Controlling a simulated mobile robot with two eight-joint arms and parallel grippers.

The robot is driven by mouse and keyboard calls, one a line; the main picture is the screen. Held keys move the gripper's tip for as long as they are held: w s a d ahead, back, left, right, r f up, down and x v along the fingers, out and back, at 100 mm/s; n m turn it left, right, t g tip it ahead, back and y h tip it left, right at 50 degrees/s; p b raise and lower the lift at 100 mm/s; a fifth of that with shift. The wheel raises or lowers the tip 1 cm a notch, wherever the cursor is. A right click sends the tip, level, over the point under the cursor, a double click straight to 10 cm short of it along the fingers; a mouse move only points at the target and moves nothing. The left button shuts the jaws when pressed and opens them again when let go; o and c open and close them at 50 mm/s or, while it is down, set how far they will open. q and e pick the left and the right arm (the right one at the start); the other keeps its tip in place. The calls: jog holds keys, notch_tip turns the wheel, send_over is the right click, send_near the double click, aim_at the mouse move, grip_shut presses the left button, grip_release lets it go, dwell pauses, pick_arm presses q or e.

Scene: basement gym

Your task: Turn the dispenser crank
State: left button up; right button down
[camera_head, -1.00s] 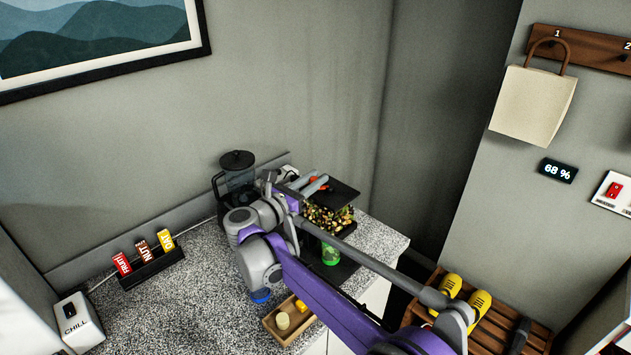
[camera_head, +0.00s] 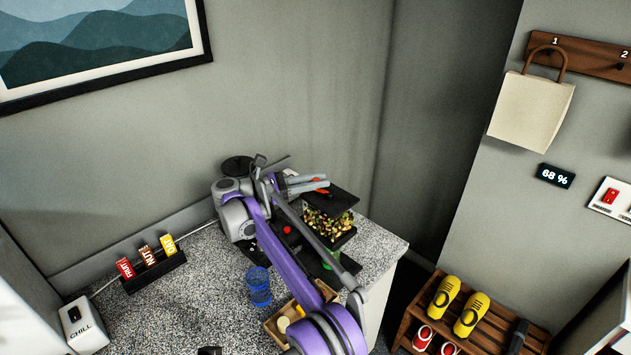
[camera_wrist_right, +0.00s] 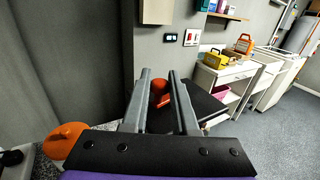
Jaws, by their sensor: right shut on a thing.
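The dispenser is a clear box of mixed nuts (camera_head: 327,224) with a black top (camera_head: 343,196), near the counter's right end. Its orange-red crank (camera_head: 322,191) shows at the top, partly hidden by my fingers. My right gripper (camera_head: 318,182) is shut on the crank, with the grey fingers on either side of it. In the right wrist view, the orange-red crank piece (camera_wrist_right: 160,87) sits between the two fingers (camera_wrist_right: 160,95). A green cup (camera_head: 330,258) stands below the dispenser, partly covered by my arm. My left gripper is not in view.
A blender (camera_head: 237,165) stands behind my right arm. A blue cup (camera_head: 258,287) and a wooden tray (camera_head: 272,326) are in front. A rack of bars (camera_head: 155,272) and a white CHILL box (camera_head: 82,325) stand left. The counter between is clear.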

dwell(0.5)
jog(key=c, duration=0.7)
grip_release()
jog(key=shift+d, duration=0.1)
